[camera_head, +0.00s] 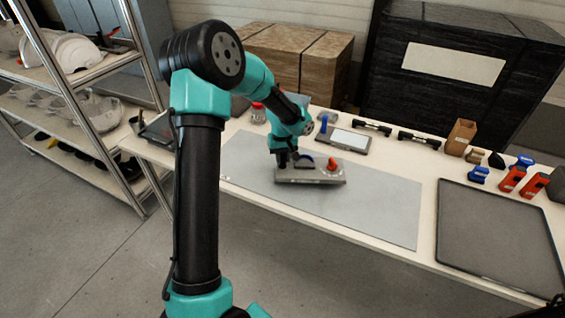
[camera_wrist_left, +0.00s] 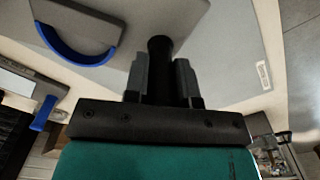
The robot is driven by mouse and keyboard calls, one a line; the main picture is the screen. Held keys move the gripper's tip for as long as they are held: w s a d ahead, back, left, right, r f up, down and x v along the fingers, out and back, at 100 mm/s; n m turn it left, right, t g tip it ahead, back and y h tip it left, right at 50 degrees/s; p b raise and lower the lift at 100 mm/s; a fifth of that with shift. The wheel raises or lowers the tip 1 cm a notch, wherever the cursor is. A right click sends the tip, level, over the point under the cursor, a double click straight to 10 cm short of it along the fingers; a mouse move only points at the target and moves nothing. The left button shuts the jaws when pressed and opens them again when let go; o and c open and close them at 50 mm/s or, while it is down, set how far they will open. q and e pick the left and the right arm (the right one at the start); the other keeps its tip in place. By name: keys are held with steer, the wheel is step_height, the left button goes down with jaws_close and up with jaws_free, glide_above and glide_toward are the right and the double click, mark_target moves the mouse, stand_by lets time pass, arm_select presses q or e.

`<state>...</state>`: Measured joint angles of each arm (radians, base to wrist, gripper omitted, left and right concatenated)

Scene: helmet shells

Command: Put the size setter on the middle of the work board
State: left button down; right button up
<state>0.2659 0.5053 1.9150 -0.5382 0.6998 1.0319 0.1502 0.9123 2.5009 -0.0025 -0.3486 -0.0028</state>
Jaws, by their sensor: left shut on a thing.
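The size setter (camera_head: 318,178) is a flat grey block with a blue arc and a red knob on top. It is over the left-middle part of the pale grey work board (camera_head: 380,212). I cannot tell whether it touches the board. My left gripper (camera_head: 288,160) is above the left end of the size setter. In the left wrist view my left gripper (camera_wrist_left: 162,75) is shut on a dark upright post, beside the size setter's plate with its blue arc (camera_wrist_left: 82,45). The gripper hides part of the block. My right gripper is out of view.
Behind the board stand a grey device with a blue post (camera_head: 343,140) and two black bars (camera_head: 372,128). Red and blue clamps (camera_head: 512,178) and a dark tray (camera_head: 495,240) are at the right. A shelf with helmet shells (camera_head: 70,52) stands left. The board's right part is clear.

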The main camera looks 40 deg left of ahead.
arm_select(q)
steer(key=shift+w+a, duration=0.35)
steer(key=shift+w, duration=0.1)
steer(key=shift+s+f, duration=0.1)
steer(key=shift+f, duration=1.8)
steer(key=c, duration=0.9)
jaws_free()
steer(key=shift+c, duration=0.2)
step_height(320, 180, up, 12)
steer(key=shift+r, duration=0.15)
